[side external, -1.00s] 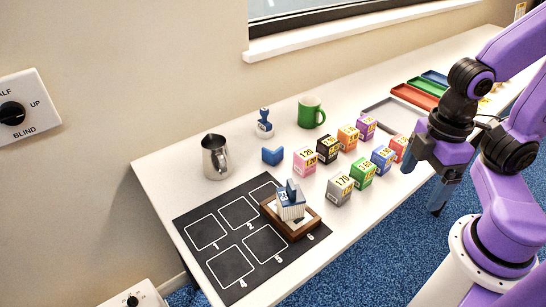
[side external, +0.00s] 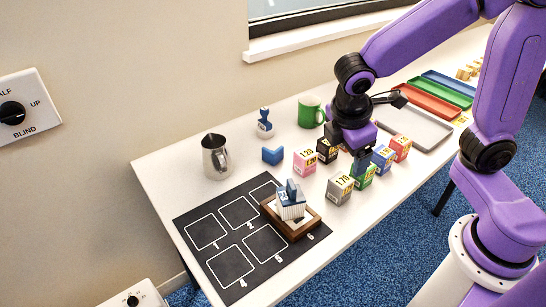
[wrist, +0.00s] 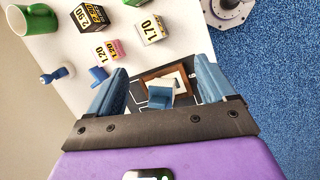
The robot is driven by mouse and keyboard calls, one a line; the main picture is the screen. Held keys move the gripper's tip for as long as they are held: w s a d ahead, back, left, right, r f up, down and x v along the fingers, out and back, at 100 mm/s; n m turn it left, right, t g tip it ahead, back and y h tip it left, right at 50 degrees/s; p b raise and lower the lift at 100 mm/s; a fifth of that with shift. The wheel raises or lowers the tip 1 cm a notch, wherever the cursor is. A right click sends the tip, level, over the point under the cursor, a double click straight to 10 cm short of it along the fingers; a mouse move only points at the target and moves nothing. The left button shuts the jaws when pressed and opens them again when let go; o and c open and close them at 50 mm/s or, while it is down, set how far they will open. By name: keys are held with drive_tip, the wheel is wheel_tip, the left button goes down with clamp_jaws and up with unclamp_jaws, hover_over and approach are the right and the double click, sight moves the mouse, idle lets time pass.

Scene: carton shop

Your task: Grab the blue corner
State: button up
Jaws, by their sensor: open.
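The blue corner (side external: 272,156), a small L-shaped block, lies on the white table between the metal jug and the pink price cube. It also shows in the wrist view (wrist: 98,75), just beyond my left finger and partly hidden by it. Another blue piece (side external: 292,190) sits on a striped block on a wooden base; it appears between my fingers in the wrist view (wrist: 161,97), farther below. My gripper (wrist: 160,88) is open and empty. In the side view my gripper (side external: 361,156) is above the price cubes, right of the blue corner, and apart from it.
Several price cubes, including a pink one (side external: 305,161) and a grey one (side external: 340,188), stand close by. A metal jug (side external: 215,157), a blue stamp (side external: 265,122) and a green mug (side external: 311,112) stand around the corner. A black numbered mat (side external: 205,216) lies in front.

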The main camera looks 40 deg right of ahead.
drive_tip(key=w+a+f+n+t+h, duration=0.1)
drive_tip(key=w+f+h, duration=0.1)
drive_tip(key=w, duration=0.6)
drive_tip(key=w+a+f+n+h, duration=0.1)
drive_tip(key=w+a+n+h, duration=0.1)
drive_tip(key=w, duration=0.5)
drive_tip(key=n+h, duration=0.3)
drive_tip(key=h, duration=0.3)
hover_over(268, 151)
drive_tip(key=shift+t, duration=0.3)
wheel_tip(268, 151, down, 8)
drive_tip(key=shift+w+r, duration=0.1)
drive_tip(key=shift+r, duration=0.15)
drive_tip(key=shift+y, duration=0.3)
wheel_tip(268, 151, down, 4)
drive_tip(key=shift+f, duration=0.1)
wheel_tip(268, 151, down, 3)
drive_tip(key=shift+r, duration=0.2)
drive_tip(key=shift+x, duration=1.05)
drive_tip(key=shift+w+d+f, duration=0.1)
drive_tip(key=shift+d, duration=0.3)
drive_tip(key=c, duration=1)
